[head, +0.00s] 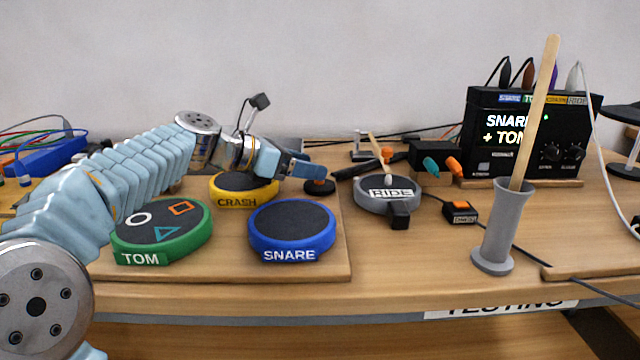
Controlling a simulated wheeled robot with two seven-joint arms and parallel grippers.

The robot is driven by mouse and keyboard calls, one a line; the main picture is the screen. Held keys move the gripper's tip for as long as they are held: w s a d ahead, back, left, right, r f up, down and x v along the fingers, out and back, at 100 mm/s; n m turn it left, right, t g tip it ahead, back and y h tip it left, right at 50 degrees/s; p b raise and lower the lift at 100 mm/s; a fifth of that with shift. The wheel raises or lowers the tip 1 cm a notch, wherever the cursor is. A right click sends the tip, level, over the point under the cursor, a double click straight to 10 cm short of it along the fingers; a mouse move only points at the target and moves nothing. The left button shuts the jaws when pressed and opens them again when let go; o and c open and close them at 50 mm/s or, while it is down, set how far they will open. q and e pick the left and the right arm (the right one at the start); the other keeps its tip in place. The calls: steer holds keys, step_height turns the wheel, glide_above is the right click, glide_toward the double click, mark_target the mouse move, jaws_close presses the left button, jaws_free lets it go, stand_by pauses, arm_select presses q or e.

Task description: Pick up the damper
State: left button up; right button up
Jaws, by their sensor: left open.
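A small black round piece (320,187), which looks like the damper, lies at the back right of the wooden board, right of the yellow CRASH pad. My left gripper (314,172) reaches in from the left, above the CRASH pad. Its fingers point right, and their tips are just above and behind the black piece in the picture. The jaws are open and seem to hold nothing. Part of the piece's far side is hidden by the fingers. I cannot tell whether they touch it. My right gripper is not in view.
On the board (200,280) sit the green TOM pad (160,235), blue SNARE pad (292,225) and CRASH pad (235,201). Right of it are the grey RIDE pad (388,205), a small labelled box (461,212), a grey holder (498,235) with a stick, and a black module (520,130).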

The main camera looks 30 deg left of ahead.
mark_target(327, 182)
arm_select(q)
steer(key=x, duration=0.5)
steer(key=shift+s+d, duration=0.15)
steer(key=shift+d, duration=0.1)
steer(key=shift+r, duration=0.1)
steer(key=c, duration=1.1)
steer(key=shift+r, duration=0.15)
